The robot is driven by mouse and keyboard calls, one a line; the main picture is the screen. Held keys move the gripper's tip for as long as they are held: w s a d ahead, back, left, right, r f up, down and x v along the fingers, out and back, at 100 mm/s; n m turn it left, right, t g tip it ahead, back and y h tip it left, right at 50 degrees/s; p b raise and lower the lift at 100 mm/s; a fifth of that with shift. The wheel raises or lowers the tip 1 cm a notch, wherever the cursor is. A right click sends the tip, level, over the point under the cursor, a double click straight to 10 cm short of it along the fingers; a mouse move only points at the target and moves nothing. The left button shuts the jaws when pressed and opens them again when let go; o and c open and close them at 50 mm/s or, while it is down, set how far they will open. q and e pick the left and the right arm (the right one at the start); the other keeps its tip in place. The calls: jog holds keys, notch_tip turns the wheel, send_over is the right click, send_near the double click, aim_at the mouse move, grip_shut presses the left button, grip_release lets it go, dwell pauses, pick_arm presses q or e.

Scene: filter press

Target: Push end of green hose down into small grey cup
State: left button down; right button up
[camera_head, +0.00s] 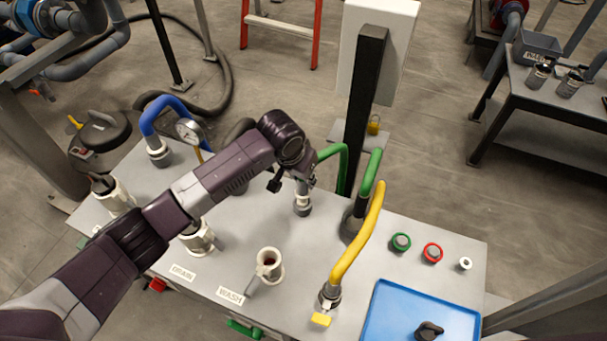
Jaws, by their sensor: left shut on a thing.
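The green hose (372,174) rises from a dark fitting beside the black post and arcs behind the post toward my left gripper. My left gripper (306,178) is shut on the green hose near its end. A pale metal end piece (302,195) hangs below the gripper, close to upright. It meets the small grey cup (303,210) on the grey table top. I cannot tell how deep it sits in the cup. The gripper's fingers are mostly hidden by the wrist. My right gripper is not in view.
The black post (366,90) stands right behind the gripper. A yellow hose (359,238) arcs at the right. A WASH fitting (269,264) stands in front. A blue hose (165,104) is at the back left. A blue tray (400,312) lies at the front right.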

pick_arm(q)
jog(key=shift+s+f+b, duration=0.1)
jog(key=shift+f+b, duration=0.4)
jog(key=shift+f, duration=1.1)
jog(key=c, duration=1.6)
grip_release()
jog(key=shift+r, duration=0.1)
jog(key=shift+a+r, duration=0.1)
jog(key=shift+r, duration=0.15)
jog(key=v, duration=1.1)
jog(key=shift+r, duration=0.1)
